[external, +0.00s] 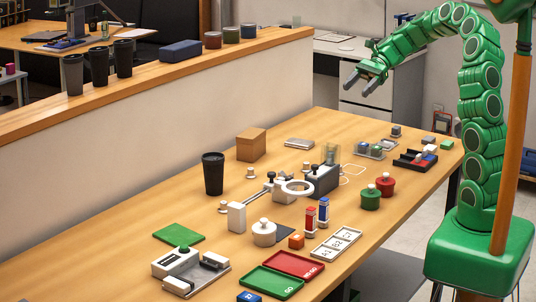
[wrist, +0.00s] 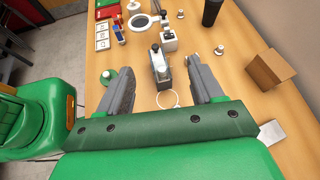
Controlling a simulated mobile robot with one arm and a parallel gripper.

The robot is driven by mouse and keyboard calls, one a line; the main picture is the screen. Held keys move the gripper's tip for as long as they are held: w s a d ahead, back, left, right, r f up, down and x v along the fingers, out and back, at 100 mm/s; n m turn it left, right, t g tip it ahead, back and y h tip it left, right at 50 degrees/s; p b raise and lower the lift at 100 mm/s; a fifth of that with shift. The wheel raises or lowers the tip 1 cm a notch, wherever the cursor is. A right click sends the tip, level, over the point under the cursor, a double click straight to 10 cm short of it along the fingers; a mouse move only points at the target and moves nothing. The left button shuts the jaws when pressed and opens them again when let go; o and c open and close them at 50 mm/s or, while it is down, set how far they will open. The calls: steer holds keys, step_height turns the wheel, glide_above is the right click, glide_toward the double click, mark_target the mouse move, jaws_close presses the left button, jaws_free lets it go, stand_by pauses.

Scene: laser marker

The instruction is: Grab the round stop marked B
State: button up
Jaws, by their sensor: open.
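My gripper (external: 360,87) is open and empty, high above the far right part of the table; its two fingers also show in the wrist view (wrist: 160,64). In the wrist view one small knobbed piece (wrist: 219,50) stands just beyond the right fingertip, and another (wrist: 181,14) is farther off. No letter B is readable, so I cannot tell which is the stop marked B.
Red (external: 385,184) and green (external: 370,197) knobbed pots stand to the right. A black cup (external: 213,173) and brown box (external: 251,144) stand near the partition (external: 180,117).

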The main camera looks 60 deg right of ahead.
steer(key=w+d+f+m+t, duration=0.1)
steer(key=w+d+m+t, duration=0.1)
steer(key=d, duration=0.3)
glide_toward(342, 171)
steer(key=shift+w+a+r, duration=0.15)
steer(key=shift+w, duration=0.35)
steer(key=shift+w+a+r, duration=0.15)
steer(key=shift+w, duration=0.3)
steer(key=shift+y, duration=0.3)
steer(key=shift+s+x, duration=0.15)
steer(key=shift+x, duration=1.8)
steer(key=shift+s+x, duration=0.15)
steer(key=shift+x, duration=1.8)
steer(key=shift+f, duration=0.15)
steer(key=c, duration=1.1)
steer(key=shift+c, duration=0.2)
